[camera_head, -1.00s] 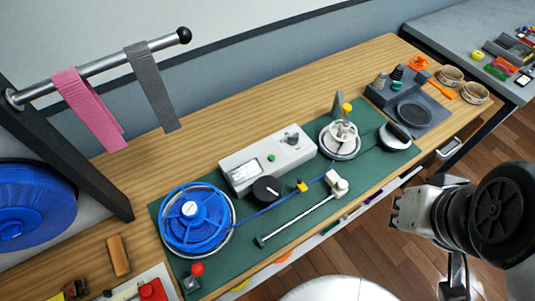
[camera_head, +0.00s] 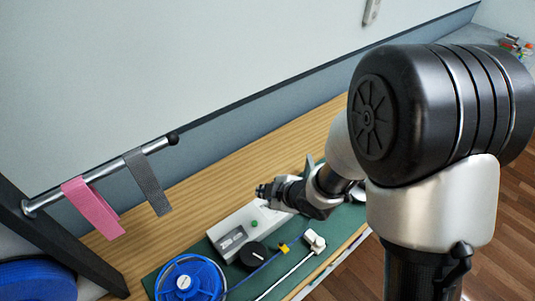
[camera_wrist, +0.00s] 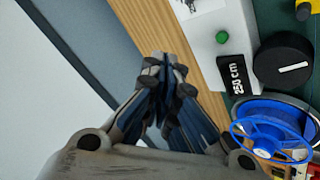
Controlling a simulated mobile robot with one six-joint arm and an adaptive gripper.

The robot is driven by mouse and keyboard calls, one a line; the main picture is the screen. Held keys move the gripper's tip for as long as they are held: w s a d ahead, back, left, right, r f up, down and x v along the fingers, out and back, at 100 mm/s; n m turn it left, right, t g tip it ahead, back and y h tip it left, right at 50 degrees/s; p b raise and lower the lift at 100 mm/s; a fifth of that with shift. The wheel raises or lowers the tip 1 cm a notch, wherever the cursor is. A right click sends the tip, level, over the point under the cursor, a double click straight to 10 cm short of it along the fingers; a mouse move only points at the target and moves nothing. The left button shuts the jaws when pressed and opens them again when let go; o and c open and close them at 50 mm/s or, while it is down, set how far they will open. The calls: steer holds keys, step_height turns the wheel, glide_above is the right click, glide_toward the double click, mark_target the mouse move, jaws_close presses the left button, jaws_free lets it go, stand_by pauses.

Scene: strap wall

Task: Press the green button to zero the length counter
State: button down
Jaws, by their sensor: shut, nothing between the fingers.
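The green button (camera_head: 254,224) sits on top of the white counter box (camera_head: 272,222). In the wrist view, the green button (camera_wrist: 222,37) is to the upper right of my fingertips, and the counter's display (camera_wrist: 237,75) reads 250 cm. My gripper (camera_head: 262,190) is shut and empty. In the head view it appears just above the far edge of the box. In the wrist view my gripper (camera_wrist: 164,64) is over the wooden strip beside the box, apart from the button. Its exact height is hard to tell.
A black knob (camera_head: 252,254) stands beside the box, with a blue reel (camera_head: 190,278) to the left on the green mat (camera_head: 150,280). Pink (camera_head: 92,207) and grey (camera_head: 147,183) straps hang from a rail (camera_head: 100,174) at left. The wooden bench behind the box is bare.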

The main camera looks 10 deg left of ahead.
steer(key=shift+n+g+y, duration=0.6)
steer(key=shift+n+y, duration=0.2)
steer(key=shift+n, duration=0.1)
steer(key=s+a, duration=0.1)
steer(key=s+a+f, duration=0.1)
steer(key=a+f, duration=0.1)
steer(key=a, duration=0.1)
steer(key=shift+s+f, duration=0.1)
steer(key=shift+s, duration=0.3)
steer(key=shift+f, duration=0.1)
steer(key=b, duration=0.7)
glide_above(253, 226)
step_height(253, 226, down, 9)
steer(key=shift+r, duration=0.2)
steer(key=shift+f+b, duration=0.35)
steer(key=shift+f, duration=0.1)
steer(key=shift+f+b, duration=0.5)
stand_by(0.3)
steer(key=shift+r, duration=0.15)
steer(key=shift+r+p, duration=0.75)
steer(key=shift+r, duration=0.05)
